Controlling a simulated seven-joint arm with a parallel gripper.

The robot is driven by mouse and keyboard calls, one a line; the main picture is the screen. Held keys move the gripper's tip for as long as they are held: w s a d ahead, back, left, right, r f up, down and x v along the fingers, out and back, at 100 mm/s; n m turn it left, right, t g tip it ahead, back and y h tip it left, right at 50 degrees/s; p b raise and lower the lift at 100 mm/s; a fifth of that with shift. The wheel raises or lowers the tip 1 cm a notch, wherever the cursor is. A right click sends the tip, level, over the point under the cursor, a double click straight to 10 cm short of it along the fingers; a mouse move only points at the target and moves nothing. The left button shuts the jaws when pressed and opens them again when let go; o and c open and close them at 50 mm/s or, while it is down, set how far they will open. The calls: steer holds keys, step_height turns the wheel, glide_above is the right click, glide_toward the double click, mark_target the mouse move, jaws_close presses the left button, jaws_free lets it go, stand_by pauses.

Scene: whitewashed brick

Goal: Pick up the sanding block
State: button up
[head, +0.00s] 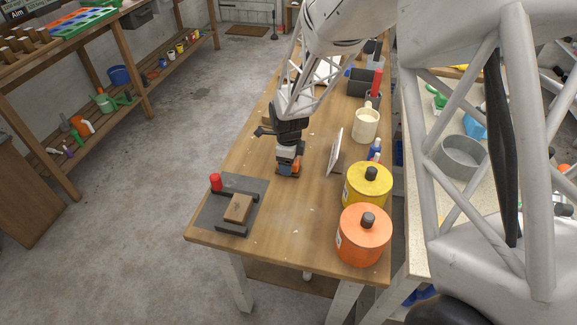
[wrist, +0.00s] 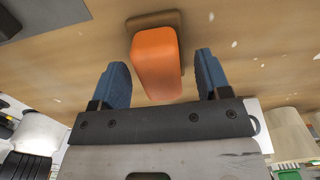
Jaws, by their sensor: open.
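The sanding block, an orange block on a flat brown base, lies on the wooden bench. In the wrist view the sanding block (wrist: 155,60) shows between my two blue fingers, with a gap visible on both sides. My gripper (wrist: 161,70) is open and holds nothing. In the head view my gripper (head: 287,165) points down at the middle of the bench, and a bit of the sanding block's orange (head: 296,168) shows beside the fingers. The gripper hides most of it there.
A grey mat (head: 208,217) with a red-topped item (head: 215,182) and a wooden block (head: 238,208) lies at the near left. Yellow (head: 367,188) and orange (head: 363,236) canisters, a white upright card (head: 335,151) and a cream mug (head: 365,126) stand to the right.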

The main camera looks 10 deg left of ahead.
steer(key=shift+c, duration=0.4)
steer(key=c, duration=1)
steer(key=shift+r, duration=0.2)
steer(key=shift+c, duration=0.2)
steer(key=shift+r, duration=0.55)
step_height(320, 180, up, 2)
steer(key=shift+r, duration=0.1)
steer(key=s+d, duration=0.2)
steer(key=s, duration=0.2)
steer(key=s+d+r, duration=0.1)
steer(key=s+d, duration=0.2)
steer(key=s, duration=0.2)
steer(key=s+d, duration=0.3)
steer(key=s, duration=0.2)
steer(key=shift+r, duration=0.15)
